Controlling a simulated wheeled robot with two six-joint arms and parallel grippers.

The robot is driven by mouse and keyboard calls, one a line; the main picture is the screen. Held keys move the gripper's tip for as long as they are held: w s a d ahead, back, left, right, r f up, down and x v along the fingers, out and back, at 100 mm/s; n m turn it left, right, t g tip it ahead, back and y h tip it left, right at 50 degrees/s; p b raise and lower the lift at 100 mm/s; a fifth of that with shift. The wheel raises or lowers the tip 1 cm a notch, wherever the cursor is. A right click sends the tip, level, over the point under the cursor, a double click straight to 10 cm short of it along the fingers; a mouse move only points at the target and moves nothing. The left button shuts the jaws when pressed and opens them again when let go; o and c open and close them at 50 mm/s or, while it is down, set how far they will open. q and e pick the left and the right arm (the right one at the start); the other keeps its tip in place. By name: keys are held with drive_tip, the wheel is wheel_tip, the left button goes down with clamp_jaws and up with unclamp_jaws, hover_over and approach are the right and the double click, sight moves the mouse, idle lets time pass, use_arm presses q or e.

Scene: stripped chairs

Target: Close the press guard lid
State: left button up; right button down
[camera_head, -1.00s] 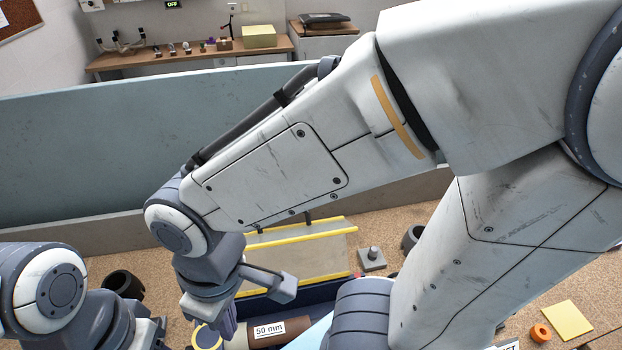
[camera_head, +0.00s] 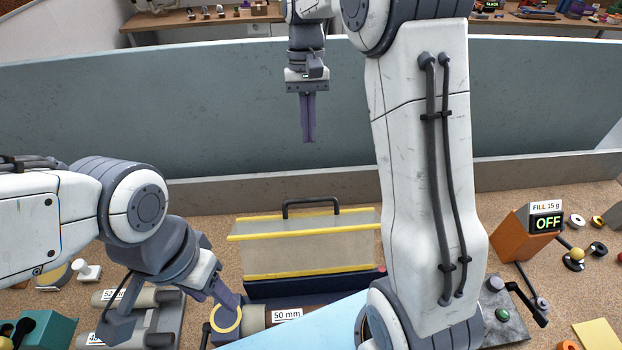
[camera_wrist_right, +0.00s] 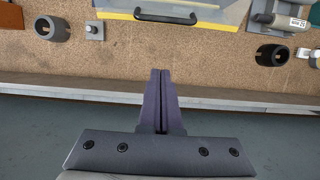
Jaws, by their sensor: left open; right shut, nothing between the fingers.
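The press guard lid (camera_head: 305,248) is a translucent grey panel with yellow edges and a black handle (camera_head: 311,202) along its far edge. It stands raised, tilted back, behind the dark blue press base (camera_head: 315,287). A roll labelled 50 mm (camera_head: 288,315) lies in front of it. The lid's far edge and handle (camera_wrist_right: 152,16) show at the top of the right wrist view. My right gripper (camera_head: 309,140) is shut and empty, pointing down beyond and above the handle, apart from it. My left gripper (camera_head: 175,312) is open, low at the left, beside a yellow-rimmed ring (camera_head: 226,319).
A rack with labelled cylinders (camera_head: 130,298) lies under my left gripper. An orange FILL device reading OFF (camera_head: 523,237) and a grey control block (camera_head: 502,312) stand at the right. A blue-grey partition (camera_head: 200,120) runs behind the table. My right arm hides part of the right side.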

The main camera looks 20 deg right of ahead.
drive_tip(key=s+a+f+p, duration=0.1)
drive_tip(key=s+f+p, duration=0.2)
drive_tip(key=s+f, duration=0.3)
drive_tip(key=x, duration=0.3)
drive_tip(key=shift+a+f, duration=0.2)
drive_tip(key=shift+a, duration=0.05)
drive_tip(key=shift+w, duration=0.15)
